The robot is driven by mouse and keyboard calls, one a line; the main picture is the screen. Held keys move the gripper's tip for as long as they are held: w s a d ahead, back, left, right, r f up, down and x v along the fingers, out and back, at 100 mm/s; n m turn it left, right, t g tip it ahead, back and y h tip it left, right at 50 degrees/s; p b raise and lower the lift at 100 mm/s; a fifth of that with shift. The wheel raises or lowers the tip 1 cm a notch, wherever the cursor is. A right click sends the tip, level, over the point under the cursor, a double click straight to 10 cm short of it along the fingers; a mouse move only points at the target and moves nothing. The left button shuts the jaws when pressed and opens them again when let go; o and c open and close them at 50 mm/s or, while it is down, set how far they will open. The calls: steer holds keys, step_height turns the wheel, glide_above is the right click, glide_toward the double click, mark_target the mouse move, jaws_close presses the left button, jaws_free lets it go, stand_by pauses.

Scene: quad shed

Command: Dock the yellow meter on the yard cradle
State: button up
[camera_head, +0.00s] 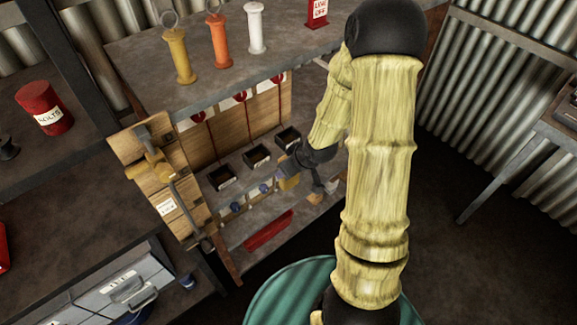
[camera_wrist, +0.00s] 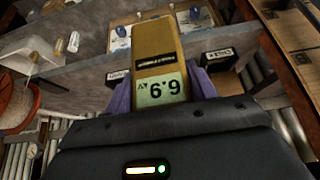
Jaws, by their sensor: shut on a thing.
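The yellow meter (camera_wrist: 158,45), a block with a pale green display, is shut between the purple fingers of my gripper (camera_wrist: 162,84) in the wrist view. In the head view my gripper (camera_head: 287,172) and the meter (camera_head: 289,183) are small, inside the open cabinet bay, near the front of its shelf. Three open black holders stand in a row there: left (camera_head: 223,177), middle (camera_head: 257,156) and right (camera_head: 288,137). Their labels are too small to read, so I cannot tell which is the yard cradle. The meter appears apart from them.
A wooden door (camera_head: 160,185) with a yellow latch stands open at the bay's left. Blue knobs (camera_head: 236,208) and a red bar (camera_head: 268,231) are along the bay's front. Yellow, orange and white ringed cylinders (camera_head: 218,42) stand on the top above. My arm hides the bay's right side.

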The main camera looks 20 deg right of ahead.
mark_target(281, 182)
steer(key=shift+d, duration=0.1)
steer(key=shift+a+f, duration=0.2)
steer(key=a+f, duration=0.1)
steer(key=f, duration=0.1)
steer(key=f+m, duration=0.1)
steer(key=f, duration=0.1)
steer(key=w+a+f+m+h, duration=0.1)
steer(key=f, duration=0.2)
steer(key=shift+a, duration=0.35)
steer(key=f, duration=0.2)
steer(key=f+m, duration=0.1)
steer(key=f, duration=0.1)
steer(key=f+m+h, duration=0.1)
steer(key=shift+s+d+f, duration=0.1)
steer(key=shift+s+f, duration=0.15)
steer(key=shift+f, duration=0.15)
